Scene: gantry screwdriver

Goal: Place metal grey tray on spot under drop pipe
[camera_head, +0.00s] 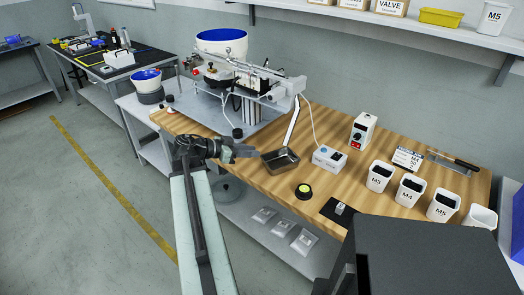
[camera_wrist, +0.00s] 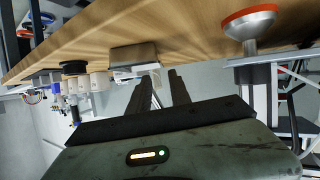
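The metal grey tray (camera_head: 281,161) sits on the wooden workbench near its front edge. The lower end of the silver drop pipe (camera_head: 292,124) comes down at the tray's back side; I cannot tell whether it is right over the tray. My gripper (camera_head: 247,151) is just left of the tray, apparently apart from it, at the bench's front edge. In the wrist view the picture is turned over, and the tray (camera_wrist: 132,54) is beyond my fingertips (camera_wrist: 158,78). The two fingers are apart with nothing between them.
A black-and-yellow button (camera_head: 303,191) is in front. Several white bins (camera_head: 380,177) stand farther right. The feeder machine (camera_head: 240,80) stands behind my gripper.

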